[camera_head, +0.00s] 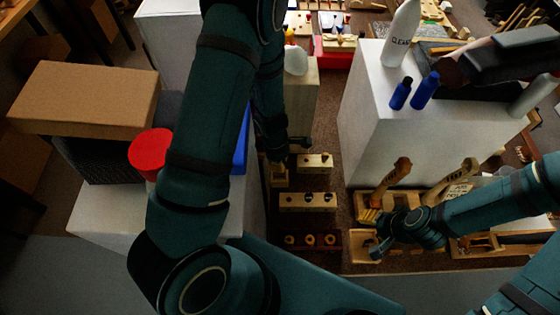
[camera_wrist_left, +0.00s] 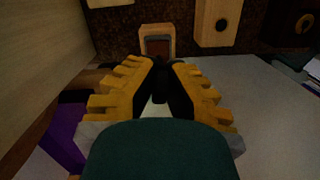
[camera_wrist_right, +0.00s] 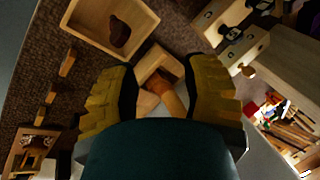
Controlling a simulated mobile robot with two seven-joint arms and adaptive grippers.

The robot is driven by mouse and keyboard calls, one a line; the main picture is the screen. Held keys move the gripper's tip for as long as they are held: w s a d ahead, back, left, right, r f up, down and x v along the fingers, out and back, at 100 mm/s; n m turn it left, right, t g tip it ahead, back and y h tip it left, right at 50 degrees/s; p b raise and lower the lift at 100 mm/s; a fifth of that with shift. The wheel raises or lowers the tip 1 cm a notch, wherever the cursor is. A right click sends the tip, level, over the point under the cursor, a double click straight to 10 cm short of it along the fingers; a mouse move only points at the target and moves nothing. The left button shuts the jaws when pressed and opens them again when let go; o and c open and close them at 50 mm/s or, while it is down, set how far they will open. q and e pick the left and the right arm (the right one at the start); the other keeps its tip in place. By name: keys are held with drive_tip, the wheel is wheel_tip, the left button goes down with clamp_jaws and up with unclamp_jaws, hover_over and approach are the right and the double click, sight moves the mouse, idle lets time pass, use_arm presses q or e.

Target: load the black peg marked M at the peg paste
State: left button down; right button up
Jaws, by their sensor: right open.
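My left gripper (camera_head: 277,150) reaches down on the far side of my left arm in the head view. In the left wrist view its yellow fingers (camera_wrist_left: 163,72) are nearly together around a dark piece, which looks like the black peg (camera_wrist_left: 160,88); no M mark is legible. A small wooden block with a brown recess (camera_wrist_left: 157,42), apparently the peg paste, lies just beyond the fingertips; the head view shows this block (camera_head: 279,178) below the gripper. My right gripper (camera_wrist_right: 168,72) is open, with a brown-orange cylindrical piece (camera_wrist_right: 168,97) between or beyond its fingers.
Wooden blocks with dark pegs or holes (camera_head: 314,164) (camera_head: 308,204) stand right of the paste block. A dark block with wooden rings (camera_head: 310,241) is nearer. Violin parts in a wooden holder (camera_head: 375,200) stand near my right arm. A white cabinet (camera_head: 375,130) rises behind.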

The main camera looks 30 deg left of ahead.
use_arm(q)
drive_tip(key=shift+f+b, duration=0.3)
drive_tip(key=shift+f, duration=0.15)
idle(1.2)
drive_tip(key=shift+r, duration=0.15)
wheel_tip(320, 180, up, 5)
drive_tip(key=p, duration=0.5)
drive_tip(key=shift+r+p, duration=0.4)
drive_tip(key=shift+r, duration=0.45)
